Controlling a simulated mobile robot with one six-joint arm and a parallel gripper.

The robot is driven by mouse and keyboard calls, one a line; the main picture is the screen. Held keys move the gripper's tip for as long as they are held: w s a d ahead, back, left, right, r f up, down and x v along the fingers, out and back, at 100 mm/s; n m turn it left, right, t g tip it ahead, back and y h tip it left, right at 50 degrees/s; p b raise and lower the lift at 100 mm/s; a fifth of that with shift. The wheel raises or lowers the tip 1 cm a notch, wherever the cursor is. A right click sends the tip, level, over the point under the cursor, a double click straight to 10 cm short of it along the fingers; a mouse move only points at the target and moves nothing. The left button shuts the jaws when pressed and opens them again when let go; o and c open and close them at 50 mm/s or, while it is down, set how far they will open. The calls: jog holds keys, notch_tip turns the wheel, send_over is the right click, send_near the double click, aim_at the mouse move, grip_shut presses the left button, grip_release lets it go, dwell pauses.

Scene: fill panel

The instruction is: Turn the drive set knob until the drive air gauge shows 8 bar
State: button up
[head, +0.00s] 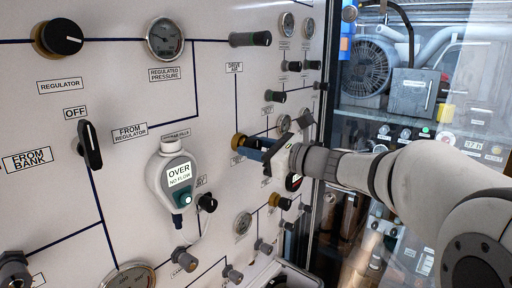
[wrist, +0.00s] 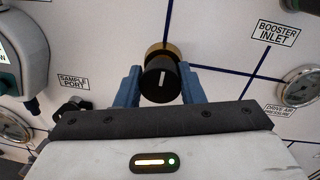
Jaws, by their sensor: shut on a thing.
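The black knob (wrist: 160,76) has a white line pointing nearly straight up and a brass base. It stands between the two blue fingers of my gripper (wrist: 160,88) in the wrist view, which are shut on its sides. No label for this knob is readable. In the head view, my gripper (head: 252,150) reaches in from the right to the panel, and its fingers mostly hide the knob. The drive air gauge (wrist: 301,87) is right of the knob in the wrist view, above a "drive air pressure" label. It is cut by the picture edge, and its reading is too small to tell.
The white panel (head: 110,190) carries many other knobs, valves and gauges close by. A white flow meter (head: 170,182) showing "OVER NO FLOW" hangs left of my gripper. A "booster inlet" label (wrist: 276,34) is up and right of the knob. A compressor (head: 368,68) stands behind clear glass.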

jog(key=m+p, duration=0.1)
jog(key=m, duration=0.3)
jog(key=o, duration=0.9)
jog(key=shift+o, duration=0.2)
jog(key=b+v, duration=0.2)
jog(key=v, duration=0.6)
jog(key=shift+a+f, duration=0.15)
dwell(1.4)
